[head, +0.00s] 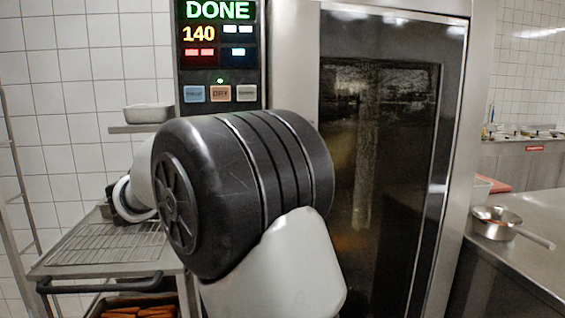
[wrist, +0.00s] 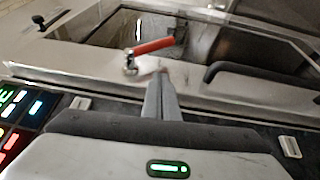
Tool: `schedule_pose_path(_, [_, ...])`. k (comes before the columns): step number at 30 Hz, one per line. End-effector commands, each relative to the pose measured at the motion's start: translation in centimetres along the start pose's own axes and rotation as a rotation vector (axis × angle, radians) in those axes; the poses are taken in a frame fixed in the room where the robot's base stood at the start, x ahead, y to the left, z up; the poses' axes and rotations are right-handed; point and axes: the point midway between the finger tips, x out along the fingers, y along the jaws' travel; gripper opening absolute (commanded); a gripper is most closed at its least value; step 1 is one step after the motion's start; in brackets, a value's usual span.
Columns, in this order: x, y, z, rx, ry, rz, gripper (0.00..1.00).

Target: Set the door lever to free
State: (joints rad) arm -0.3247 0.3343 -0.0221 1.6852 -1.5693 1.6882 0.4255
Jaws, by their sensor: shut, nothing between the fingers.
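The door lever (wrist: 155,46) shows in the wrist view as a red bar on a metal pivot, extending right and slightly up from the pivot. It is mounted on a pale metal strip. My gripper (wrist: 161,78) is shut and empty, its fingers together with the tips just below the red bar in the picture; I cannot tell whether they touch it. In the head view my arm hides the lever and the gripper. The oven door (head: 385,170) stands right of the control panel (head: 219,50), which reads DONE and 140; it looks closed.
A trolley with a wire rack (head: 105,243) stands left of the oven, with a metal pan (head: 148,113) on a shelf above. A steel counter (head: 520,262) with a saucepan (head: 495,224) lies at the right. A black handle (wrist: 262,72) lies right of my fingers.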

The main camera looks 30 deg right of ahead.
Motion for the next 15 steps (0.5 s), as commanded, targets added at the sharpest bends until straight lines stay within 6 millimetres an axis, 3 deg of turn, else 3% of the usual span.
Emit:
schedule_pose_path(5, [-1.0, -6.3, -2.2, -0.155, 0.025, 0.106, 0.0])
schedule_pose_path(9, [-1.2, -10.9, -0.8, -0.262, 0.063, 0.263, 0.0])
schedule_pose_path(12, [-0.9, -12.0, 1.1, -0.315, 0.098, 0.388, 0.0])
schedule_pose_path(15, [-0.6, -11.6, 2.9, -0.342, 0.134, 0.5, 0.0])
